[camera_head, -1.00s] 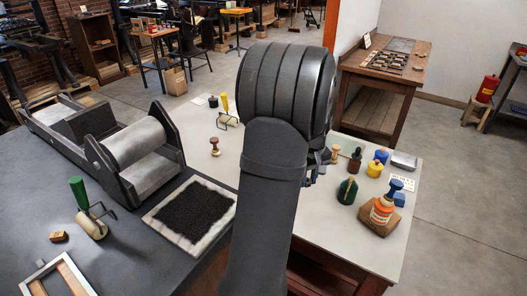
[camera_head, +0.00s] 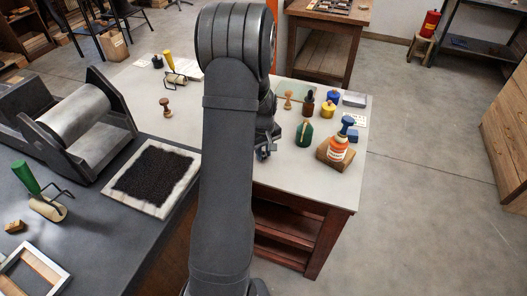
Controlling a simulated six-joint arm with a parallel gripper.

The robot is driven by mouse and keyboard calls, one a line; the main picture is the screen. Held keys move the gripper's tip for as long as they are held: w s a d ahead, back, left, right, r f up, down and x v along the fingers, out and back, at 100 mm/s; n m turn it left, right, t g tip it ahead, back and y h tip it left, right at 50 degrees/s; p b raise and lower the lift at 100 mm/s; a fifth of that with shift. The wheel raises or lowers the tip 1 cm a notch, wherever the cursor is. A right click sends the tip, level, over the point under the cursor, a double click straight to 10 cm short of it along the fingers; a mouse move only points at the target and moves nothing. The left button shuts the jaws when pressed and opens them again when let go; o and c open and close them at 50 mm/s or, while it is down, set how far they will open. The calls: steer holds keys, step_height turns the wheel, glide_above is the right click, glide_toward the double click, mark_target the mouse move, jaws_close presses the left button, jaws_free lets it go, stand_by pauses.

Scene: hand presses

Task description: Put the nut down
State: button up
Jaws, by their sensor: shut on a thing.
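My gripper (camera_head: 262,153) shows only in small part, past the right side of my dark arm, over the pale tabletop. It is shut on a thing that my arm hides. I cannot make out the nut anywhere in the head view. The pale table (camera_head: 335,190) lies under and behind my gripper. The nearest thing to the gripper's right is a green rounded item (camera_head: 304,133), apart from it.
A dark inked slab (camera_head: 153,178) lies left. The table's front right corner is clear.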

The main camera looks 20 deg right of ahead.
steer(key=o, duration=1)
steer(key=shift+f, duration=0.1)
step_height(320, 180, up, 12)
glide_above(264, 155)
steer(key=shift+w+f, duration=0.1)
steer(key=shift+f, duration=4)
